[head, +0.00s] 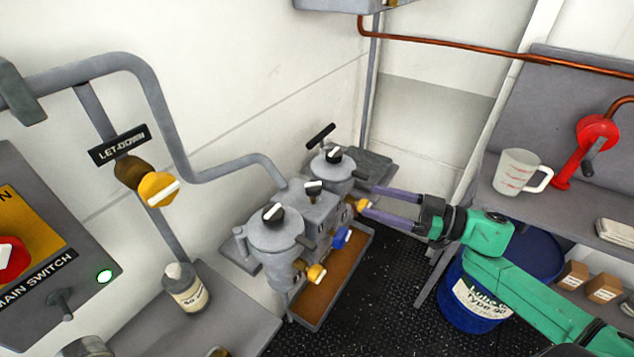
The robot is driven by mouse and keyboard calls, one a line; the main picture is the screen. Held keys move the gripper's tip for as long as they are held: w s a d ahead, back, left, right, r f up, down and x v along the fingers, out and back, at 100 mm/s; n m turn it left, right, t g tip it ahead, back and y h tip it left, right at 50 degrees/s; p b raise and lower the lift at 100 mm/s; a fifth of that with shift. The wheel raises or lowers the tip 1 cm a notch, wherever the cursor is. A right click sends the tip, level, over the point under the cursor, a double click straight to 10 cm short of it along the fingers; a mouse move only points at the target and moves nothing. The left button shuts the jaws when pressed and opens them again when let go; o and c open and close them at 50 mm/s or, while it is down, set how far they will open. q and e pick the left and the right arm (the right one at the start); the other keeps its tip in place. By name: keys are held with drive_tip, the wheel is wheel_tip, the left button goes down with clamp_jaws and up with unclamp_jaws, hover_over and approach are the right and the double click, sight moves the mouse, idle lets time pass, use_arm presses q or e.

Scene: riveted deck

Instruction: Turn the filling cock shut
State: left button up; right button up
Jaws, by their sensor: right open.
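A grey twin-pot filter unit (275,235) stands against the wall. It carries several black-topped knobs with white marks, a yellow cock (363,205) at its far right side, a blue cock (341,237) in the middle and an orange-yellow cock (316,273) at the near pot. No readable label tells which is the filling cock. My right gripper (362,200) comes in from the right, open, with its two purple fingers level with the far yellow cock. The cock shows between or just beside the fingertips; I cannot tell if they touch it. My left gripper is out of view.
A yellow let-down cock (158,189) with its label (119,146) is on the left pipe. A main switch panel (40,250) and a bottle (186,287) are at left. A blue drum (475,300) and a bench with a measuring jug (518,175) are at right. A drip tray (347,275) lies below the unit.

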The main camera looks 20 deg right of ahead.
sight(313, 184)
drive_tip(key=p+x, duration=0.1)
drive_tip(key=x, duration=0.6)
drive_tip(key=p+x, duration=0.1)
drive_tip(key=x, duration=0.6)
drive_tip(key=shift+s+a+r, duration=0.15)
drive_tip(key=shift+s+r, duration=0.1)
drive_tip(key=shift+w+a+f, duration=0.1)
drive_tip(key=shift+w+a, duration=0.2)
drive_tip(key=shift+a, duration=0.05)
drive_tip(key=shift+s, duration=0.1)
clamp_jaws()
drive_tip(key=shift+m+t+h+p, duration=0.7)
drive_tip(key=shift+t+h+p, duration=0.1)
drive_tip(key=shift+p, duration=0.4)
drive_tip(key=shift+m+t+h+p, duration=0.7)
drive_tip(key=shift+m+t+h, duration=0.1)
drive_tip(key=shift+h, duration=0.1)
drive_tip(key=shift+m+t+h, duration=0.6)
drive_tip(key=shift+m+h, duration=0.2)
drive_tip(key=shift+h, duration=0.3)
drive_tip(key=shift+m+t+h, duration=0.3)
drive_tip(key=shift+m+h, duration=0.2)
drive_tip(key=shift+h, duration=0.1)
drive_tip(key=shift+f+m+t+h+b, duration=0.15)
drive_tip(key=shift+m+t+h+b, duration=0.25)
drive_tip(key=shift+m+h, duration=0.45)
drive_tip(key=shift+m+t+h+b, duration=0.3)
drive_tip(key=shift+m+h+b, duration=0.6)
drive_tip(key=shift+h, duration=0.95)
drive_tip(key=shift+r, duration=0.25)
